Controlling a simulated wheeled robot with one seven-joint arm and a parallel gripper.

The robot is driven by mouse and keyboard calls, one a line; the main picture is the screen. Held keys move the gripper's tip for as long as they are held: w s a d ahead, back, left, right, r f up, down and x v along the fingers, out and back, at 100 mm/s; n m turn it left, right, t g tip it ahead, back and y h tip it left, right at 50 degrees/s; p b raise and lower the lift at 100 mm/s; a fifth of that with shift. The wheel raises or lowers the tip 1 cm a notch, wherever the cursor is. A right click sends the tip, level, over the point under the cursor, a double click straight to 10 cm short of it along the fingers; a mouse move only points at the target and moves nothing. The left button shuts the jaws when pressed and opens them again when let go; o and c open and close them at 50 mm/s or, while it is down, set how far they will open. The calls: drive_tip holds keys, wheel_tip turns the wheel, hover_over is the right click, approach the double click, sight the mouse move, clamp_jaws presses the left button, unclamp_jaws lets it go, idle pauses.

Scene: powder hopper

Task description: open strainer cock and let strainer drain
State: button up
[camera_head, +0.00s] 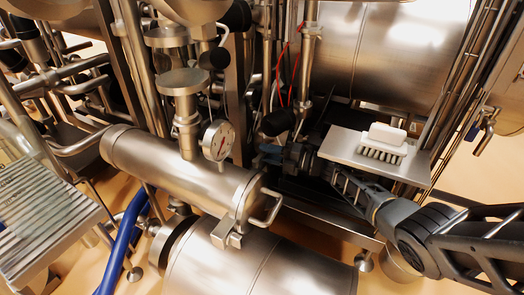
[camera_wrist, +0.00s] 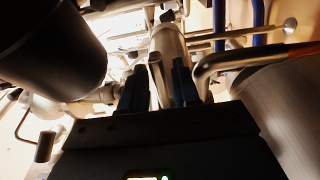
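The strainer appears to be the horizontal steel cylinder (camera_head: 175,175) in the head view, with a bent handle (camera_head: 268,207) on its right end. My gripper (camera_head: 268,154) is just behind that end, its blue fingertips pointing left. In the wrist view my gripper's (camera_wrist: 160,88) two dark blue fingers stand apart. A slim pale metal bar (camera_wrist: 157,76) shows between them. I cannot tell whether the fingers touch it, or whether it is the cock's lever. The cock cannot be made out for certain in the head view.
A dial gauge (camera_head: 218,140) stands above the cylinder. A black-ended fitting (camera_head: 278,122) is close above my gripper. A steel shelf (camera_head: 345,146) with a white brush (camera_head: 385,140) is to the right, above my forearm. Blue hoses (camera_head: 125,240) run at lower left. Pipes crowd the area.

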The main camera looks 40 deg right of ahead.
drive_tip(key=shift+p+v, duration=0.65)
drive_tip(key=shift+v, duration=2.05)
drive_tip(key=shift+a, duration=0.15)
